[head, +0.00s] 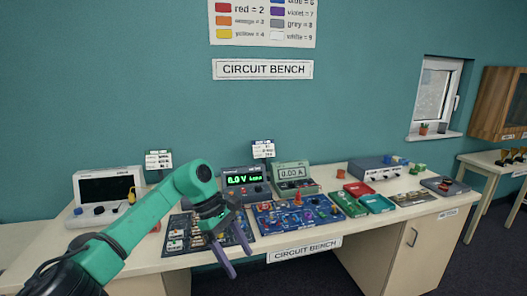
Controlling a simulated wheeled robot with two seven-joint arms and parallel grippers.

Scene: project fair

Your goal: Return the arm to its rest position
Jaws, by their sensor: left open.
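My left arm (145,215), green with a dark forearm, comes in from the lower left and reaches over the front of the bench. My left gripper (241,264) is open, with its two purple fingers apart and pointing down near the bench's front edge. I see nothing between the fingers. The gripper partly covers a dark board with small parts (176,240). A blue circuit board (275,222) lies just right of the gripper. My right gripper is not in view.
The bench (345,228) holds an oscilloscope (105,192), a green-lit voltage display (243,181), a meter (291,175), red and teal trays (376,204) and a grey-blue box (377,168). A side table (490,160) stands at right. Open space lies above the bench.

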